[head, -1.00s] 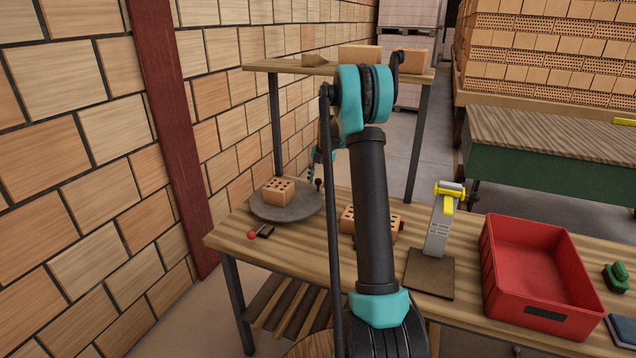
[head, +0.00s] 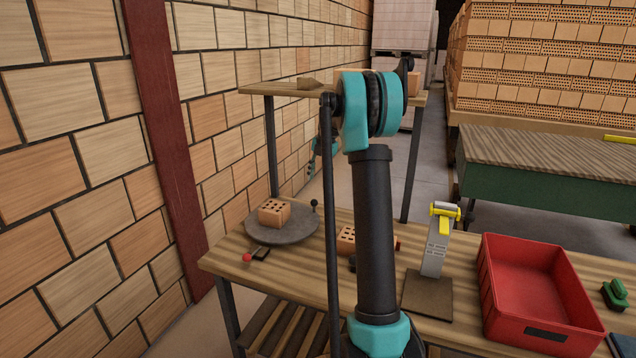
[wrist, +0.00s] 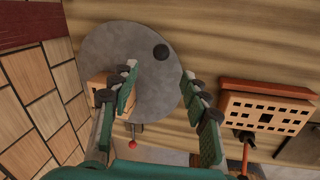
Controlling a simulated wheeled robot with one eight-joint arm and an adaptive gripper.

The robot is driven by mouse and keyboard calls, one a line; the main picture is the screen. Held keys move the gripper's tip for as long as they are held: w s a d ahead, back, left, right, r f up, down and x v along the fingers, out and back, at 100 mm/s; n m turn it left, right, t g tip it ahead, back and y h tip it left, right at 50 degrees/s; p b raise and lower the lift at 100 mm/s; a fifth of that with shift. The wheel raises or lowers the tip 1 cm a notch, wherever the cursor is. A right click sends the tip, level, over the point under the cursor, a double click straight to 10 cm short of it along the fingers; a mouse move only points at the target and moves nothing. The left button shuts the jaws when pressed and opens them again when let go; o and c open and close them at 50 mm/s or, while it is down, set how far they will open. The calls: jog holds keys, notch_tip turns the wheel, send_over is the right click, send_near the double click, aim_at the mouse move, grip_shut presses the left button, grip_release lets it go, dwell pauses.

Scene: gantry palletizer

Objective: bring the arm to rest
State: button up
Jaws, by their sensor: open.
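My gripper (wrist: 158,92) is open and empty in the wrist view, its two green-padded fingers spread above the round grey turntable (wrist: 150,50).
The wooden workbench (head: 325,265) also holds a label stand (head: 437,240), an empty red crate (head: 535,280) and a green-handled tool (head: 616,293). A shelf (head: 300,92) stands behind it. A brick wall (head: 80,180) and a red post (head: 160,140) bound the left side.

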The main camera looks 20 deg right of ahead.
jog(key=shift+s, duration=0.1)
jog(key=s+a+f+m+t, duration=0.1)
jog(key=s+f+m, duration=0.3)
jog(key=s+m, duration=0.5)
jog(key=s+a+f+m+h, duration=0.1)
jog(key=s+a+f+m, duration=0.3)
jog(key=s+m, duration=0.5)
jog(key=s+a+f+m+t, duration=0.1)
jog(key=s+a+f+m, duration=0.2)
jog(key=s, duration=2.3)
notch_tip(320, 180, down, 2)
jog(key=m, duration=0.5)
jog(key=shift+a+m+t+h, duration=0.2)
jog(key=shift+m+t+h, duration=0.1)
jog(key=shift+m, duration=0.1)
